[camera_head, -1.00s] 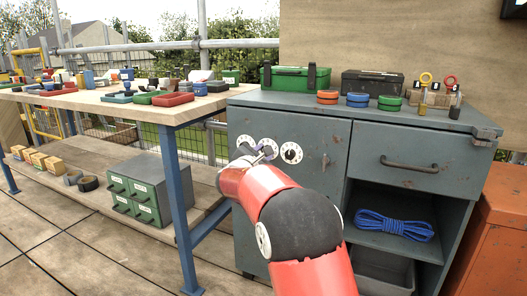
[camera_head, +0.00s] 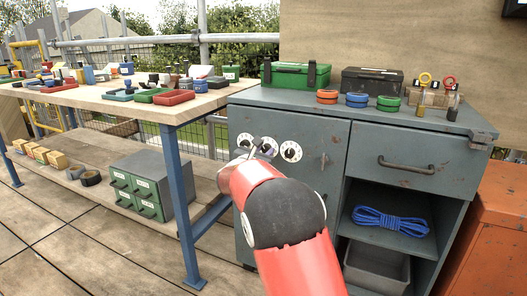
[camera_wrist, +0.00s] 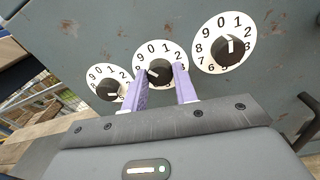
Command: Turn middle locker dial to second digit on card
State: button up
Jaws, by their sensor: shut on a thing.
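The grey locker door (camera_head: 240,180) carries a row of three white number dials with black knobs. The middle dial (camera_wrist: 148,48) sits between my two purple fingers. My gripper (camera_wrist: 163,82) is shut on its knob (camera_wrist: 160,71), also seen at the door in the head view (camera_head: 264,150). A pale mark on that knob points to the left side of the dial in the wrist view; the digit is unclear. The left dial (camera_wrist: 95,73) and right dial (camera_wrist: 222,40) are clear of the fingers. I cannot make out the card.
A door handle (camera_head: 324,160) lies right of the dials. The drawer (camera_head: 410,158) is shut, above an open shelf with blue rope (camera_head: 390,221). The workbench (camera_head: 120,108) stands left, its blue leg (camera_head: 179,205) near my arm.

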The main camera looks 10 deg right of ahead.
jog(key=o, duration=1)
jog(key=shift+c, duration=0.2)
jog(key=v, duration=0.7)
jog(key=shift+s+a, duration=0.25)
jog(key=shift+s, duration=0.1)
jog(key=s+d+r+m+g+y+p, duration=0.1)
jog(key=s+d+m+g, duration=0.3)
jog(key=s+d+m, duration=0.45)
jog(key=s+d+r+m+g+p, duration=0.15)
jog(key=s+d+m+g, duration=0.35)
jog(key=s, duration=0.7)
jog(key=s+a+f+m+y+p, duration=0.1)
jog(key=s+a+m+y, duration=0.2)
jog(key=s, duration=0.4)
jog(key=s+a+f+m+y, duration=0.2)
jog(key=s+a+m+y, duration=0.1)
jog(key=s+m, duration=0.3)
jog(key=s+a+f+m+y+p, duration=0.1)
jog(key=s+a+m+y, duration=0.1)
jog(key=s+m, duration=0.3)
jog(key=s+a, duration=0.1)
jog(key=s, duration=0.3)
jog(key=shift+f+y+p, duration=0.3)
jog(key=shift+y+p, duration=0.05)
jog(key=shift+y, duration=0.05)
